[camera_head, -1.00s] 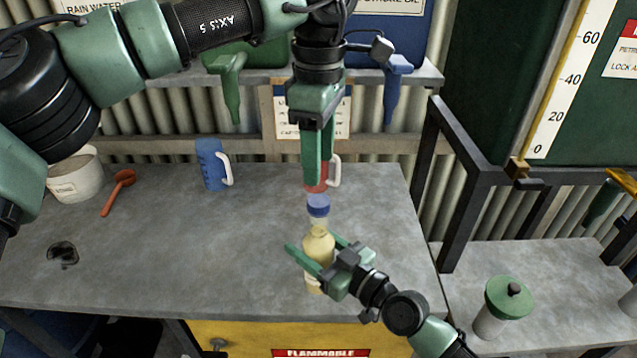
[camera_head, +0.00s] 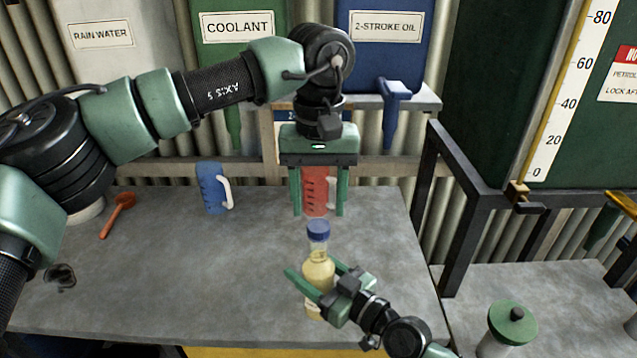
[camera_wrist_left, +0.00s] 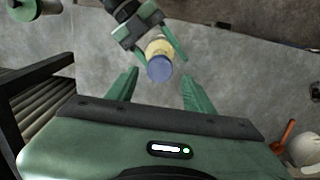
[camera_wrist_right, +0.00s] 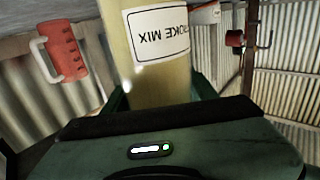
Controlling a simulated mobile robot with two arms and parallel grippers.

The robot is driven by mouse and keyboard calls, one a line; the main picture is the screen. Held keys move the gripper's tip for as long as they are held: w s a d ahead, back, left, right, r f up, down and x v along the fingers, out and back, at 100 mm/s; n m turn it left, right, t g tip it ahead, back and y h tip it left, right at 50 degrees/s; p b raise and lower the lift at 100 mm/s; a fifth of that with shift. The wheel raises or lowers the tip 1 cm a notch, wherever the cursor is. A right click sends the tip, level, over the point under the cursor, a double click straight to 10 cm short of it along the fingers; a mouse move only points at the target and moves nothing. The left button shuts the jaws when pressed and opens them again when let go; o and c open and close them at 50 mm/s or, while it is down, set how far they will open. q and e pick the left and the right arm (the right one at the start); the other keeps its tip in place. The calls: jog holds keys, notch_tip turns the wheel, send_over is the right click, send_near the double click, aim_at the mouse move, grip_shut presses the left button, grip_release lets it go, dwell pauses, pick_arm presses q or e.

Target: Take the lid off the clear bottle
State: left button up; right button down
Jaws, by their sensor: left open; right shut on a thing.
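The clear bottle (camera_head: 319,272) holds yellowish liquid and stands upright near the bench's front. Its blue lid (camera_head: 318,231) is on its top; the lid also shows in the left wrist view (camera_wrist_left: 160,68). My right gripper (camera_head: 318,285) is shut on the bottle's body from the right. In the right wrist view the bottle (camera_wrist_right: 150,50) fills the space between the fingers, with a label reading "STROKE MIX". My left gripper (camera_head: 318,212) points down, open and empty, above and behind the lid, with its fingers on either side of a red jug seen beyond.
The red jug (camera_head: 315,190) and a blue jug (camera_head: 211,188) stand at the back of the bench (camera_head: 190,270). A red scoop (camera_head: 118,214) lies at the left. A green-lidded jar (camera_head: 511,325) is on the lower right surface. The bench's middle left is clear.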

aim_at(319, 225)
pick_arm(q)
jog(key=shift+f, duration=2.1)
